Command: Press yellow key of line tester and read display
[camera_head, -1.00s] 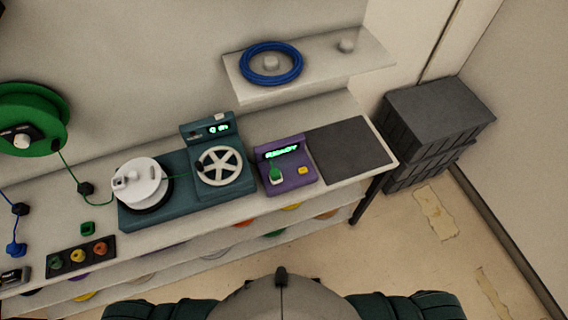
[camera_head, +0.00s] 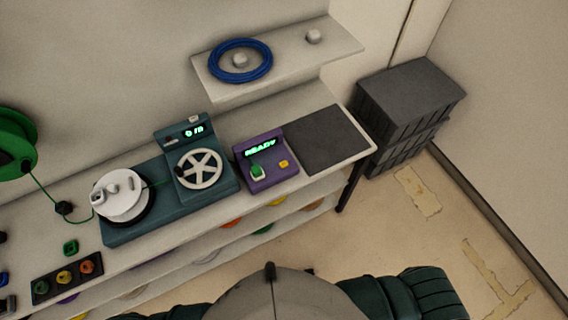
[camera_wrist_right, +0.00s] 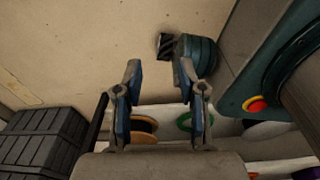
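The line tester (camera_head: 266,176) is a purple box on the bench in the head view. Its display (camera_head: 260,148) glows green and reads READY. The yellow key (camera_head: 284,163) is on its front right, beside a green plug (camera_head: 257,171) seated at its front left. My right gripper (camera_wrist_right: 158,75) shows in the right wrist view, its two fingers apart with nothing between them. It points at the floor and lower shelf, and the tester is not in that view. My left gripper is not in view.
A teal winding machine (camera_head: 205,185) with a white wheel stands left of the tester. A dark mat (camera_head: 325,138) lies right of it. A shelf with a blue cable coil (camera_head: 240,62) hangs above. Dark crates (camera_head: 408,105) stand right of the bench.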

